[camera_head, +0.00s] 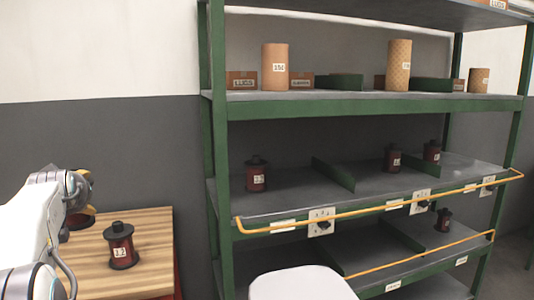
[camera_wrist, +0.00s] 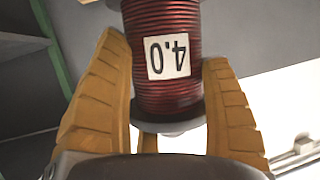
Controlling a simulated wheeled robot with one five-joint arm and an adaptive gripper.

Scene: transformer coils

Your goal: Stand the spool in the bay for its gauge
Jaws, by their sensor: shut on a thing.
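My gripper (camera_wrist: 163,75) is shut on a dark red, copper-wound spool (camera_wrist: 168,95) with dark flanges. Its white label reads 4.0, upside down in the wrist view. The yellow fingers stand on either side of the winding. In the head view my gripper (camera_head: 80,212) is at the left, above the wooden table; the held spool cannot be clearly made out there. The bays are on a green-framed rack with grey shelves (camera_head: 300,190). Upright dividers (camera_head: 334,174) part the middle shelf. The small gauge labels on the shelf edges are not readable.
Another spool (camera_head: 121,247) stands on the wooden table (camera_head: 158,225). Spools stand on the middle shelf at left (camera_head: 256,177) and right (camera_head: 392,160), and one on the lower shelf (camera_head: 443,221). A yellow rail (camera_head: 380,208) runs along the middle shelf front.

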